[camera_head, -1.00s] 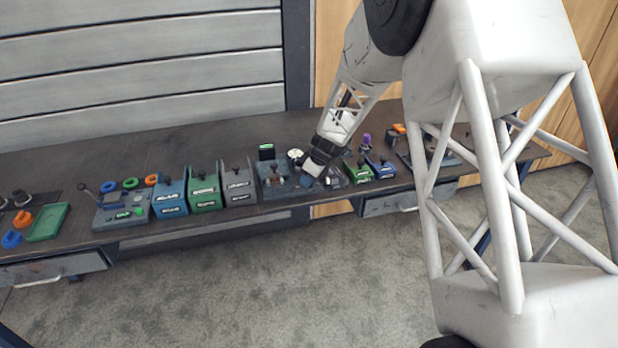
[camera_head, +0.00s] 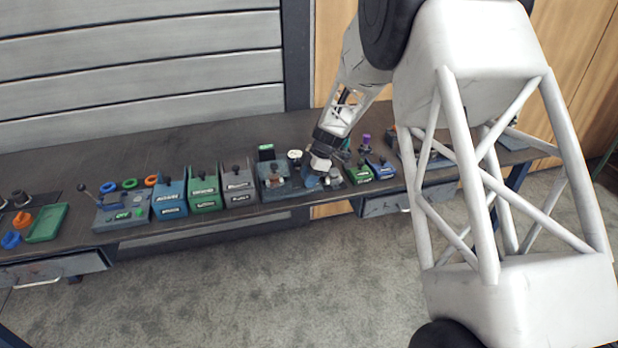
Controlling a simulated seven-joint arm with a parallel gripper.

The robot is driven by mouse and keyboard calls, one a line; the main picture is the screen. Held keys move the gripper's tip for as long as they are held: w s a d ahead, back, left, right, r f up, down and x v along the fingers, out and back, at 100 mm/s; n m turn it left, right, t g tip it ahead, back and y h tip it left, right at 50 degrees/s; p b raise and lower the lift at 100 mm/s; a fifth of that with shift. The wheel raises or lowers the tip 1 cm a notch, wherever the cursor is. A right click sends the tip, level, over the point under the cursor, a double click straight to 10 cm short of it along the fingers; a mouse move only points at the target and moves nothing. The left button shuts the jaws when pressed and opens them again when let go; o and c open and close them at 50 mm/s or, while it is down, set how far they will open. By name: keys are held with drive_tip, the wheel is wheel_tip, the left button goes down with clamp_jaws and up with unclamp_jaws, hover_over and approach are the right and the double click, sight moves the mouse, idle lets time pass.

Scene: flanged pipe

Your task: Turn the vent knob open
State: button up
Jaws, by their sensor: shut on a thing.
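My gripper (camera_head: 314,178) reaches down at the middle of the bench, over the grey flanged-pipe unit (camera_head: 272,191). Its jaws are shut on a small knob at the right part of this unit, which I take to be the vent knob. The jaws hide most of the knob, so its turn angle cannot be seen. A blue patch shows at the fingertips, too small to tell apart from the jaws. A round white-faced gauge (camera_head: 295,155) stands just behind and left of the gripper.
Left of the unit stand a grey box (camera_head: 237,184), a green box (camera_head: 204,187) and a blue box (camera_head: 169,194), each with a black knob. Close on the right are a small green box (camera_head: 359,175) and a small blue box (camera_head: 381,169). The dark bench top behind is mostly clear.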

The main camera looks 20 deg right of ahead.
idle(0.4)
drive_tip(key=o, duration=0.9)
drive_tip(key=shift+o, duration=0.2)
drive_tip(key=shift+m, duration=0.4)
drive_tip(key=m+t, duration=0.2)
drive_tip(key=m, duration=0.2)
drive_tip(key=shift+s, duration=0.1)
drive_tip(key=m, duration=0.2)
drive_tip(key=m+t+h, duration=0.1)
drive_tip(key=m, duration=0.1)
drive_tip(key=shift+h, duration=0.3)
drive_tip(key=shift+a+m+t+h, duration=0.1)
drive_tip(key=shift+m+t+h, duration=0.45)
drive_tip(key=shift+m, duration=1.75)
drive_tip(key=shift+s+m+h, duration=0.1)
drive_tip(key=shift+m+h, duration=0.25)
drive_tip(key=shift+m, duration=0.45)
drive_tip(key=shift+m+t+h, duration=0.25)
drive_tip(key=shift+m+h, duration=0.35)
drive_tip(key=shift+m, duration=0.9)
